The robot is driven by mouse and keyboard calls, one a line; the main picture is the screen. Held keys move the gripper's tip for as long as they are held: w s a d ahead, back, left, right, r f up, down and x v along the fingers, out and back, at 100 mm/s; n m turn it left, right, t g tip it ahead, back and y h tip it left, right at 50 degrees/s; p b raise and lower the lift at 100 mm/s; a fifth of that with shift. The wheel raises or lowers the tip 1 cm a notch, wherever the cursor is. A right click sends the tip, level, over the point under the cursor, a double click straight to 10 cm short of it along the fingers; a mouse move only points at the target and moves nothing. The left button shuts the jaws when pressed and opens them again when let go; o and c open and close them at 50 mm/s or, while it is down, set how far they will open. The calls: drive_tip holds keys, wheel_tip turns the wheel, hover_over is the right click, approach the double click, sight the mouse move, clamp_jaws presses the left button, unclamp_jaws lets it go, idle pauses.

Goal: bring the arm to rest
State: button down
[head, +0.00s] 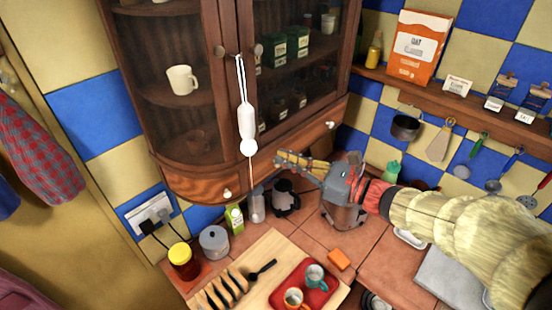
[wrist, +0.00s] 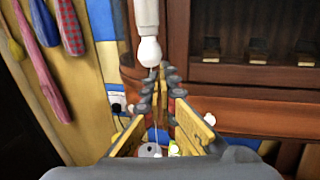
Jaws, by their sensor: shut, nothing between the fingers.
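My gripper (head: 283,161) is in the middle of the head view, in front of the wooden wall cabinet's lower edge. My arm reaches in from the right. The fingers point left and are shut with nothing seen between them. In the wrist view my gripper (wrist: 163,72) has its fingertips together, in front of the cabinet's lower part. A white hanging utensil (head: 246,120) hangs from a cabinet knob, left of and above the fingertips. It also shows in the wrist view (wrist: 148,30), just above the fingertips. I cannot tell whether they touch.
The wooden cabinet (head: 230,176) hangs over the tiled counter. Below stand a grey pot (head: 214,241), a red jar with a yellow lid (head: 184,262) and a red tray (head: 322,299) with mugs. A shelf (head: 465,101) with an orange box (head: 418,48) and hanging utensils is at right.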

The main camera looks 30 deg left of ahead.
drive_tip(key=s+d, duration=0.2)
drive_tip(key=d, duration=0.6)
drive_tip(key=shift+d+b, duration=0.15)
drive_tip(key=shift+b, duration=0.2)
drive_tip(key=shift+s+d, duration=0.1)
drive_tip(key=shift+s, duration=0.05)
drive_tip(key=s+d+f+n+g+h+b, duration=0.1)
drive_tip(key=s+d+f+n+h, duration=0.45)
drive_tip(key=f, duration=0.35)
drive_tip(key=s+d+f+n+g+h+b, duration=0.2)
drive_tip(key=s+d+f+n+h, duration=0.3)
drive_tip(key=f, duration=0.3)
drive_tip(key=s+d+f+n+t+h+b, duration=0.2)
drive_tip(key=d+b, duration=0.4)
drive_tip(key=d, duration=0.5)
drive_tip(key=s+d+f+n+t+h+b, duration=0.2)
drive_tip(key=d+n+t+h+b, duration=0.3)
drive_tip(key=d, duration=0.7)
drive_tip(key=shift+s+f+n+b, duration=0.15)
drive_tip(key=shift+s+n+b, duration=0.2)
drive_tip(key=shift+n+b, duration=0.25)
drive_tip(key=shift+h, duration=0.25)
